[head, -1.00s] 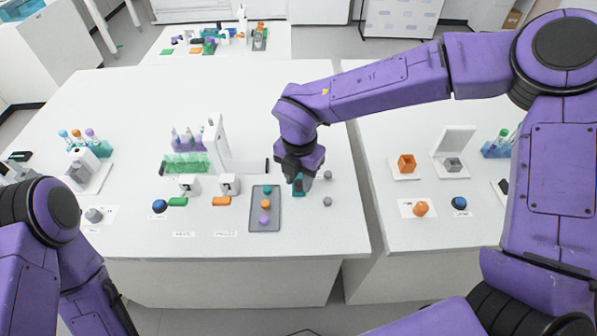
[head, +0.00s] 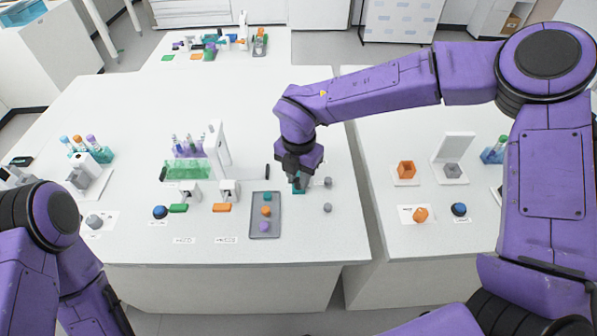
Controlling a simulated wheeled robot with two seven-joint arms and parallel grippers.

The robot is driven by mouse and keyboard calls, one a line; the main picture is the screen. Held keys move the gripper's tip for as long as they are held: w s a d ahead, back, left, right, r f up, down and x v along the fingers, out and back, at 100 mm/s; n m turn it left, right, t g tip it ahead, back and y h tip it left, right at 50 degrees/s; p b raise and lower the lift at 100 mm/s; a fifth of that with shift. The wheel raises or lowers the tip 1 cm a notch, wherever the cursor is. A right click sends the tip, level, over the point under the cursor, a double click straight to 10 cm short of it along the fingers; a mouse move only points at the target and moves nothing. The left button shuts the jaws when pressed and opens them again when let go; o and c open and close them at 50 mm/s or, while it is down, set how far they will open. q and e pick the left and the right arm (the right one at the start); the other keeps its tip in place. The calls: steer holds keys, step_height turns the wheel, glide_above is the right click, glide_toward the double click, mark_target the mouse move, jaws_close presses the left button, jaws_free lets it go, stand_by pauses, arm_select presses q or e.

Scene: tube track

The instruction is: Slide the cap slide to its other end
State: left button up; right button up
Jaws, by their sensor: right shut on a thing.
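The cap slide (head: 299,188) appears to be the teal piece at the right part of the middle table, just right of the grey tray. My right gripper (head: 298,177) points down over it and is shut on it. The gripper hides most of it, so its full shape and track cannot be made out. My left arm shows at the lower left edge, but its gripper is out of view.
The grey tray (head: 265,228) holds teal, orange and purple caps. Two small grey knobs (head: 328,208) stand right of the gripper. A tube rack (head: 187,170) and white post (head: 218,145) stand left. The table front is mostly clear.

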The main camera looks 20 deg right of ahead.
steer(key=shift+w+d+p, duration=0.2)
steer(key=shift+w+d, duration=0.05)
steer(key=shift+w, duration=0.5)
steer(key=shift+w+d+p, duration=0.2)
steer(key=shift+w, duration=0.5)
steer(key=o, duration=0.6)
step_height(320, 180, up, 5)
steer(key=p, duration=0.3)
steer(key=shift+r+p, duration=0.1)
steer(key=shift+p, duration=0.25)
